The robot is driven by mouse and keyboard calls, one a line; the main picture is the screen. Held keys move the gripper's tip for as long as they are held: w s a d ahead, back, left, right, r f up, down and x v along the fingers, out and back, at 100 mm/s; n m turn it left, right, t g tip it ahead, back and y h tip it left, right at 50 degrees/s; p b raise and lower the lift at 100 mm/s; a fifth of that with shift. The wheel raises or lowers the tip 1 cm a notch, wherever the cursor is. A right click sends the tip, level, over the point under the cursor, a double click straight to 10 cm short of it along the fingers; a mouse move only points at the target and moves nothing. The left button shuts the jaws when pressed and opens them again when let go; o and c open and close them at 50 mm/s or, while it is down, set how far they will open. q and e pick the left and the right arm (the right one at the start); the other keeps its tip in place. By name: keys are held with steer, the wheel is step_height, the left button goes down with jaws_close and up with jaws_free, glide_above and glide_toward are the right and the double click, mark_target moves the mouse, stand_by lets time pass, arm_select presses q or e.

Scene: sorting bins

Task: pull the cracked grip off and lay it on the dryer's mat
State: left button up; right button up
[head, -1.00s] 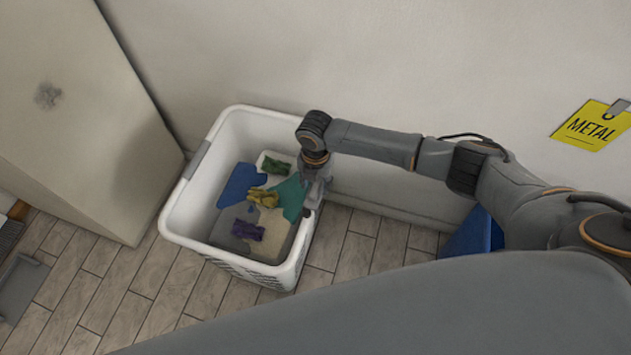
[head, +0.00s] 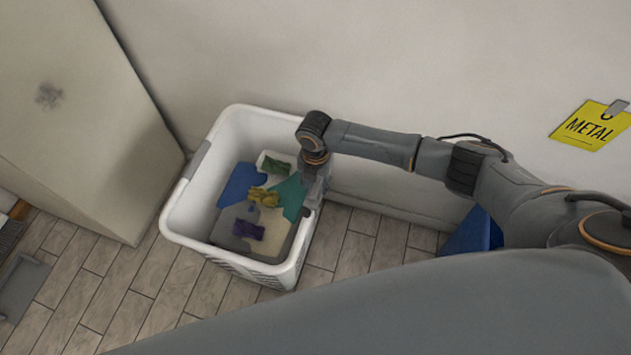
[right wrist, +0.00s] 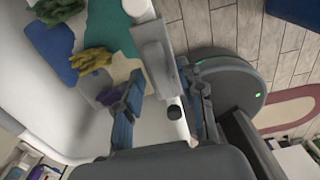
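A grey grip (right wrist: 153,52) sits on the right rim of the white laundry basket (right wrist: 182,130). I cannot make out a crack in it. My right gripper (right wrist: 168,112) has its two fingers well apart, one on the inner side of the rim and one on the outer side, just below the grip in the right wrist view. It holds nothing that I can see. In the head view my right gripper (head: 314,190) is at the basket's (head: 180,215) right rim and hides the grip there. Another grey grip (head: 197,160) is on the left rim. My left gripper is out of view.
The basket holds cloths and green (head: 275,166), yellow (head: 263,197) and purple (head: 249,229) gloves. A pale cabinet (head: 90,110) stands left. A grey flat piece (head: 20,285) lies at the lower left. A reddish mat (right wrist: 285,109) lies on the floor. A yellow METAL tag (head: 590,126) is on the wall.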

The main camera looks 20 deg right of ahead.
mark_target(315, 186)
jaws_close()
steer(key=shift+r, duration=0.15)
steer(key=shift+r+p, duration=1.15)
steer(key=shift+p, duration=0.15)
steer(key=shift+r+p, duration=1.2)
step_height(315, 186, up, 4)
steer(key=p, duration=0.4)
